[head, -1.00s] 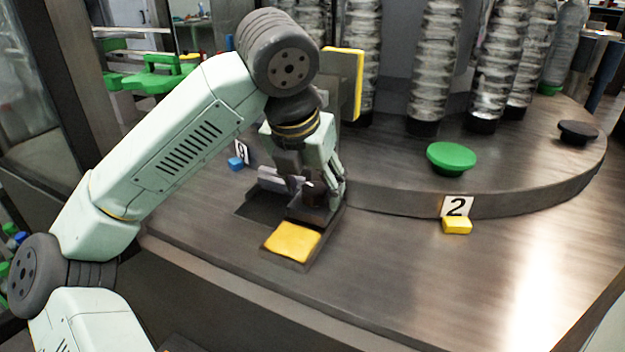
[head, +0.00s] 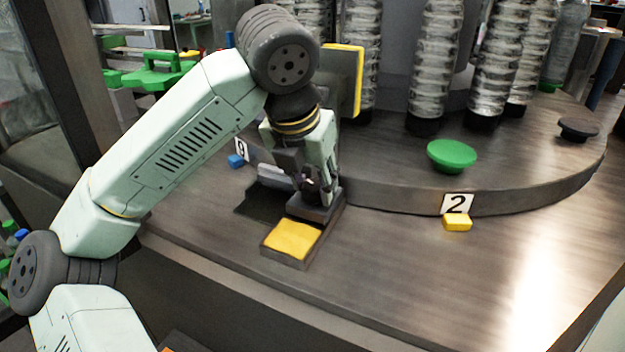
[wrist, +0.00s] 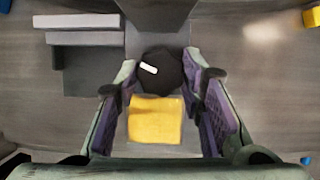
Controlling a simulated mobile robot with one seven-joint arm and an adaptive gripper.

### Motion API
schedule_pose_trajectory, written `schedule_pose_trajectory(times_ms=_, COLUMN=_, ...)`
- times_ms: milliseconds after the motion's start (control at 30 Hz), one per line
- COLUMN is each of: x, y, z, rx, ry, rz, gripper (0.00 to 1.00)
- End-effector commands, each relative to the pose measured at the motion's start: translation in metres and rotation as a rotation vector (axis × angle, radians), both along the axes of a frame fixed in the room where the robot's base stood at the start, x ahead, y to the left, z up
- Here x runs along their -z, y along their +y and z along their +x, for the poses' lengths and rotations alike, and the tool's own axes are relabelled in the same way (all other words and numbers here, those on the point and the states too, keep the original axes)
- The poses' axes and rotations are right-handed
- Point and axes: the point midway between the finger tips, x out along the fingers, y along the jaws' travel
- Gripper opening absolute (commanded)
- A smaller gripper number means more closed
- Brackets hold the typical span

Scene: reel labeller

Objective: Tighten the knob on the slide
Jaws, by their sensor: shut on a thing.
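The slide (head: 312,212) is a dark grey block on a flat rail on the table, with a yellow pad (head: 293,240) at its near end. The knob (wrist: 158,74) is black and many-sided with a white mark on its top, seen from above in the wrist view. My gripper (head: 318,188) points down over the slide. In the wrist view its two fingers stand left and right of the knob, and it is shut on the knob. In the head view the fingers mostly hide the knob.
A raised round platform (head: 395,188) with a green disc (head: 452,155) and stacked clear columns stands right of and behind the slide. A blue block (head: 236,161) lies left. The front right table is clear.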

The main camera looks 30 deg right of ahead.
Motion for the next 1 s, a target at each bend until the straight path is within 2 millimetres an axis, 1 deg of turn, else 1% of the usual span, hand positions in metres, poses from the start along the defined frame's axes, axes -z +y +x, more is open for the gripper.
schedule_pose_trajectory(times_ms=167, x=0.0002, y=0.0004, z=0.0006, rx=0.017, ry=0.000, rz=0.000, gripper=0.08)
schedule_pose_trajectory(times_ms=367, x=0.0008, y=0.0008, z=0.0015, rx=0.096, ry=-0.001, rz=0.000, gripper=0.08)
schedule_pose_trajectory(times_ms=567, x=0.0008, y=0.0011, z=0.0027, rx=0.248, ry=-0.002, rz=-0.002, gripper=0.08)
schedule_pose_trajectory(times_ms=1000, x=-0.0015, y=0.0010, z=0.0057, rx=0.666, ry=0.000, rz=-0.003, gripper=0.08)
